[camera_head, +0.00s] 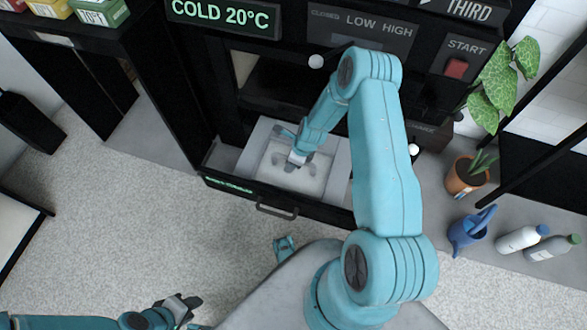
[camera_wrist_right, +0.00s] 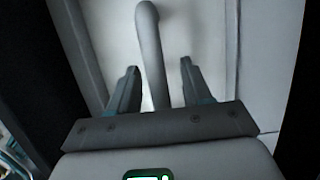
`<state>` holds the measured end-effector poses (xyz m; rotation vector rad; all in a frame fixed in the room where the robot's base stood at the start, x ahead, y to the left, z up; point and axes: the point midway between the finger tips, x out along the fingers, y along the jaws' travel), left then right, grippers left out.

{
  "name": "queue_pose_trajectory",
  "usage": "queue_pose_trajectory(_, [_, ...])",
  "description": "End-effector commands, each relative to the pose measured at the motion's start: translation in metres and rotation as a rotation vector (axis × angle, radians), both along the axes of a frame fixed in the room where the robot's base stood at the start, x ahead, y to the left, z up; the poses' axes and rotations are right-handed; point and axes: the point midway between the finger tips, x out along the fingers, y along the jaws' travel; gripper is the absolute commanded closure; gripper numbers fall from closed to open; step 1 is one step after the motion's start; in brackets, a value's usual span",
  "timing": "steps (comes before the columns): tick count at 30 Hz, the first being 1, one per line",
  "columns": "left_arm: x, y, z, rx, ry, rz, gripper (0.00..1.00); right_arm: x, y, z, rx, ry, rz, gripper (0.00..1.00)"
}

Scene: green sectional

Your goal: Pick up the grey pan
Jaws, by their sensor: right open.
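The grey pan (camera_head: 258,140) appears to be the square, pale-rimmed piece inside the pulled-out drawer of the black appliance; my right arm covers part of it. My right gripper (camera_head: 293,160) is over its middle, pointing down. In the right wrist view, my right gripper (camera_wrist_right: 159,80) is open, its two fingers apart. A rounded grey bar (camera_wrist_right: 147,35) runs between the fingers, with a gap on each side. My left gripper (camera_head: 182,306) is low at the left, above the carpet, away from the pan; its jaw opening is unclear.
The open drawer has a front handle (camera_head: 277,211). To its right stand a potted plant (camera_head: 465,175), a blue watering can (camera_head: 468,230) and two bottles (camera_head: 522,239). The appliance panel with a red start button (camera_head: 456,68) rises behind. Carpet at left is clear.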

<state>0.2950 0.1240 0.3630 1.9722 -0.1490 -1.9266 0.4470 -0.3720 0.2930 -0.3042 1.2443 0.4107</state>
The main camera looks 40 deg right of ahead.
Motion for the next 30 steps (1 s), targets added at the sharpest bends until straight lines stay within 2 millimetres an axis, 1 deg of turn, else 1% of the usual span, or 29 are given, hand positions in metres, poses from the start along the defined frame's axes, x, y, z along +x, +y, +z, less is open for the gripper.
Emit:
queue_pose_trajectory(20, [-0.0001, -0.0001, -0.0026, 0.000, 0.000, -0.001, 0.66, -0.0005, 0.0001, -0.0051, 0.001, 0.000, 0.000, 0.51])
queue_pose_trajectory(21, [-0.0001, -0.0001, -0.0026, 0.000, 0.000, -0.001, 0.66, -0.0005, 0.0001, -0.0051, 0.001, 0.000, 0.000, 0.54])
queue_pose_trajectory(23, [-0.0001, -0.0001, -0.0026, 0.000, 0.000, -0.001, 0.66, -0.0004, 0.0001, -0.0051, 0.001, 0.000, 0.000, 0.74])
queue_pose_trajectory(24, [-0.0001, -0.0001, -0.0026, 0.000, 0.000, -0.001, 0.66, -0.0004, 0.0001, -0.0051, 0.001, 0.000, 0.000, 0.87])
queue_pose_trajectory(25, [-0.0001, -0.0001, -0.0026, 0.000, 0.000, -0.001, 0.66, -0.0004, 0.0001, -0.0051, 0.001, 0.000, 0.000, 0.97])
queue_pose_trajectory(26, [-0.0001, -0.0001, -0.0026, 0.000, 0.000, -0.001, 0.66, -0.0004, 0.0001, -0.0051, 0.001, 0.000, 0.000, 1.00])
queue_pose_trajectory(30, [-0.0001, -0.0001, -0.0026, 0.000, 0.000, -0.001, 0.66, -0.0004, 0.0002, -0.0051, 0.001, 0.000, 0.000, 1.00])
